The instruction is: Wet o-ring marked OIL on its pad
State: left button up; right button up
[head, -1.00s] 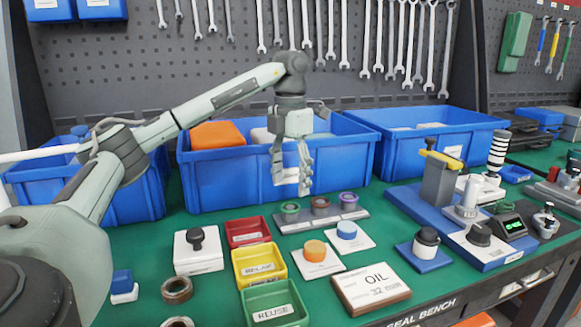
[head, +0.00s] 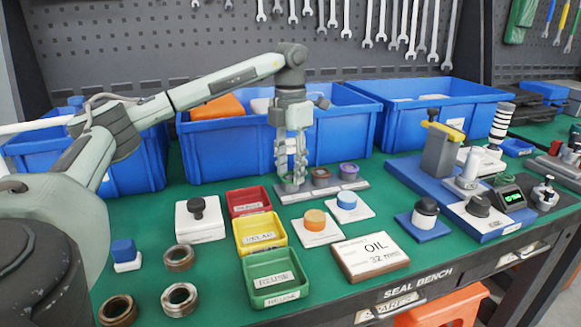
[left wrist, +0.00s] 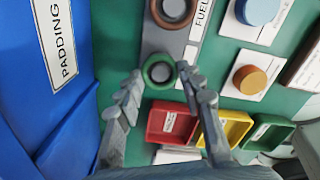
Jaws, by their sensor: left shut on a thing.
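My left gripper (head: 291,180) points down at the left end of a grey ring holder (head: 348,186). It is shut on the green o-ring (left wrist: 146,72), which lies between the fingertips in the left wrist view. The brown o-ring (head: 320,173) and the purple o-ring (head: 348,168) sit to its right. A label by the brown ring reads FUEL; no label for the green ring is readable. A blue round pad (head: 347,200) and an orange round pad (head: 314,219) stand on white plates in front. The OIL 32 mm card (head: 370,255) lies before them. My right gripper is not in view.
Red (head: 249,202), yellow (head: 260,233) and green (head: 275,278) trays stand front left of the holder. Blue crates (head: 225,165) stand close behind my gripper. A blue-based test fixture (head: 437,165) is at right. Several metal rings lie at front left.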

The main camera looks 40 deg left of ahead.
pick_arm(q)
jog(key=shift+c, duration=1)
jog(key=o, duration=0.4)
jog(key=shift+c, duration=1)
jog(key=shift+r+p, duration=1)
jog(key=shift+r, duration=0.75)
